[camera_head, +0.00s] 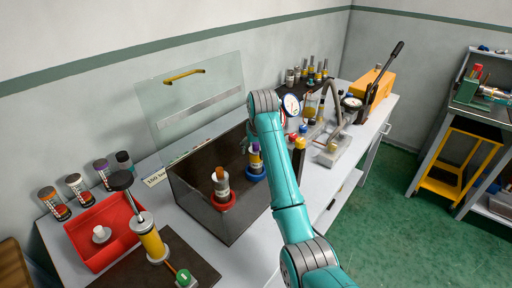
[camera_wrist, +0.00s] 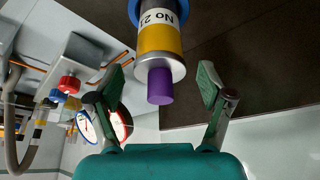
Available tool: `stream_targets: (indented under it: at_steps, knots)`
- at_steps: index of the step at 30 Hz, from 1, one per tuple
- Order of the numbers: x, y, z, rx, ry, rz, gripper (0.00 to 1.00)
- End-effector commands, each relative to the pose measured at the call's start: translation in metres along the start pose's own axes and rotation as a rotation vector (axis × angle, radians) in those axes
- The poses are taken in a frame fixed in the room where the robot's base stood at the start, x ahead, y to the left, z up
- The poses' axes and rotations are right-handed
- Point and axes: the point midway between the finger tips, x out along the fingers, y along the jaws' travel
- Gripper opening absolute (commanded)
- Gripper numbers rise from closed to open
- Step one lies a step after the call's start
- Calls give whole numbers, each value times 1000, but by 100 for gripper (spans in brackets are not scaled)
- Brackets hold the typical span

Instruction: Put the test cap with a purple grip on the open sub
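The test cap's purple grip (camera_wrist: 160,86) points out from a silver end on a sub (camera_wrist: 158,38) with a yellow band and a "No 21" label. The sub is in a blue ring (camera_wrist: 132,10); in the head view the purple grip (camera_head: 255,147) stands upright over the blue ring (camera_head: 256,176) inside the dark box. My gripper (camera_wrist: 158,90) is open, with one finger on each side of the purple grip and gaps visible. In the head view my arm mostly hides my gripper. I cannot tell which sub is open.
The dark box (camera_head: 190,198) has a raised clear lid (camera_head: 180,110). A sub with an orange grip (camera_head: 220,178) stands in a red ring beside the blue one. A red tray (camera_head: 84,240), a yellow cylinder (camera_head: 152,243), bottles, gauge and hand pump (camera_head: 370,95) crowd the bench.

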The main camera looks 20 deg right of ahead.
Motion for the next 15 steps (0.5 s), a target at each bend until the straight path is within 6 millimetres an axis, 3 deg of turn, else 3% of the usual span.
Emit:
stream_targets:
  at_steps: [8,15]
  knots:
    - [-1,0,0,0,0,0,81]
    - [-27,0,0,0,2,0,81]
